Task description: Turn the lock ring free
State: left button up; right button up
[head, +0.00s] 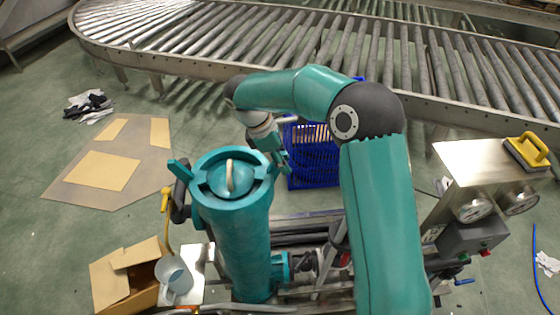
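A tall teal cylinder (235,235) stands upright left of the middle. On its top is a teal lock ring (205,190) around a round lid with a pale curved handle (230,176). A lug (179,170) sticks out from the ring's left side. My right arm comes up from the bottom right and bends over to the left. My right gripper (282,160) points down at the right edge of the ring. It is small and partly merges with the teal ring, so its opening and any contact are unclear. My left gripper is not in view.
A blue crate (314,170) stands behind the cylinder. A roller conveyor (300,40) crosses the back. At right is a metal cabinet (485,165) with gauges and a yellow-handled block (527,151). A cardboard box (128,278) and grey jug (174,276) are front left.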

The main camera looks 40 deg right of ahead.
jog(key=shift+f, duration=0.2)
grip_shut()
